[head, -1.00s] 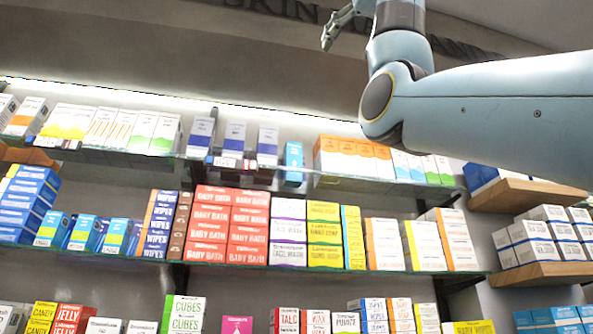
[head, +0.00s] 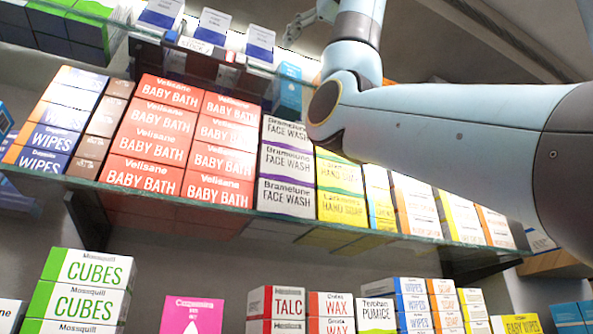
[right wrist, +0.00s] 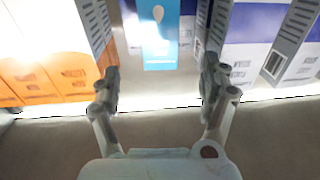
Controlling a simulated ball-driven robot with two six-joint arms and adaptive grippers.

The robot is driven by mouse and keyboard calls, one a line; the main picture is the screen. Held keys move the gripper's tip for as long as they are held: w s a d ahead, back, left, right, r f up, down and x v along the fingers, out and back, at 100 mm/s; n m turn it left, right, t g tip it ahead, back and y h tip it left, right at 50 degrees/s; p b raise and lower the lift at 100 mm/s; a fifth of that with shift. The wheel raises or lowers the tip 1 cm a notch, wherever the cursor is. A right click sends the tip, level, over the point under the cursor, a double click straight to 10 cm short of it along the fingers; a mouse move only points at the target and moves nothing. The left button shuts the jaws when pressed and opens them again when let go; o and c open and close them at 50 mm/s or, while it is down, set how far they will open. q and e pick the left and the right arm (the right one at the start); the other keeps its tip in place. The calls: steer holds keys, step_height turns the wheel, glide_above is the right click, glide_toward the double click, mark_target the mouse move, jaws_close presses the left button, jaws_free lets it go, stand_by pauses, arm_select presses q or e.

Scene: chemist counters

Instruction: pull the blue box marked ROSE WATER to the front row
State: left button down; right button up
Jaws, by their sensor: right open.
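The light-blue box (head: 289,92) stands on the upper glass shelf in the head view, between white-and-blue boxes and orange ones; its wording is too small to read. In the right wrist view the blue box (right wrist: 158,35) shows a white drop mark, between the fingers' directions and ahead of them. My right gripper (right wrist: 161,66) is open and empty, a finger toward each side of the box, apart from it as far as I can tell. In the head view the right gripper (head: 303,24) is above the box, partly cut by the angle. My left gripper is not in view.
White-and-blue boxes (head: 261,43) stand left of the blue box. Orange boxes (right wrist: 62,72) are on its other side, partly hidden by my arm in the head view. Below, a glass shelf holds red BABY BATH boxes (head: 152,130) and face wash (head: 287,165).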

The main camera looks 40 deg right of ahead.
mark_target(292, 73)
steer(key=w+p, duration=0.1)
steer(key=w, duration=0.2)
steer(key=w+d+p, duration=0.1)
steer(key=w+p, duration=0.1)
steer(key=w, duration=0.1)
steer(key=w+p, duration=0.1)
steer(key=w, duration=0.2)
steer(key=shift+w+d+r+p, duration=0.15)
steer(key=shift+d+p, duration=0.15)
steer(key=shift+p, duration=0.05)
steer(key=shift+w+d, duration=0.1)
steer(key=shift+w, duration=0.55)
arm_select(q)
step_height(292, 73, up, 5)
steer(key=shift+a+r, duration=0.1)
arm_select(e)
steer(key=c, duration=1.3)
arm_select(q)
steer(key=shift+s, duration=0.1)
